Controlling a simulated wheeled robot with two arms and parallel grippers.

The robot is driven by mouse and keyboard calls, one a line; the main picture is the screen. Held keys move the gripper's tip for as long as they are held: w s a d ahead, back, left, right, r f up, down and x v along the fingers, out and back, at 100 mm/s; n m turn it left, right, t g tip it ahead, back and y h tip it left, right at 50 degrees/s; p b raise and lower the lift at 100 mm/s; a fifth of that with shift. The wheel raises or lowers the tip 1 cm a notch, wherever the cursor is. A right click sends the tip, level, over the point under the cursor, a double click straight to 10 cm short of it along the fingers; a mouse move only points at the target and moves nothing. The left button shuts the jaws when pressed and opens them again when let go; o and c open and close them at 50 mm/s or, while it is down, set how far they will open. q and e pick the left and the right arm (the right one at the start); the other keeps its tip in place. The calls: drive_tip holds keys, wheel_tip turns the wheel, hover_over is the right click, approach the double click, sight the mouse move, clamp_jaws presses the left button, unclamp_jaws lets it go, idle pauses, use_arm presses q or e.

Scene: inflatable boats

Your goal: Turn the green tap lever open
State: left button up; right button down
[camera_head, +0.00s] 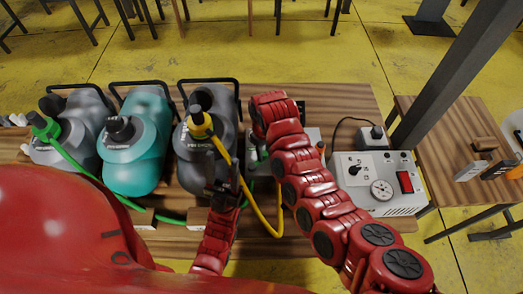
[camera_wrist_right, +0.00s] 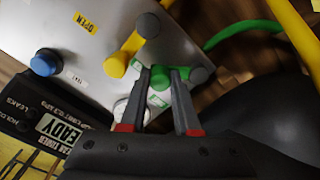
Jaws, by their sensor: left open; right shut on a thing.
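The green tap lever (camera_wrist_right: 161,82) is on a pale grey panel (camera_wrist_right: 92,58) in the right wrist view. It sits between the fingertips of my right gripper (camera_wrist_right: 162,75), which is shut on it. Beside it on the panel are a yellow lever (camera_wrist_right: 127,52) and a blue knob (camera_wrist_right: 45,62); a yellow OPEN label is near the panel's edge. In the head view my right arm hides most of this panel and the right gripper. My left gripper (camera_head: 223,192) is open in front of the right-hand grey canister, close to the yellow hose.
A grey canister (camera_head: 75,125), a teal canister (camera_head: 135,150) and another grey canister (camera_head: 205,150) stand on the wooden table. A green hose and a yellow hose (camera_head: 262,222) cross its front. A control box (camera_head: 385,190) with a gauge and red switch stands right.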

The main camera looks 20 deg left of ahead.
drive_tip(key=shift+s+d+m+b, duration=0.2)
drive_tip(key=shift+d+m+b, duration=0.15)
drive_tip(key=shift+m, duration=0.45)
drive_tip(key=c, duration=0.6)
unclamp_jaws()
drive_tip(key=shift+c, duration=0.2)
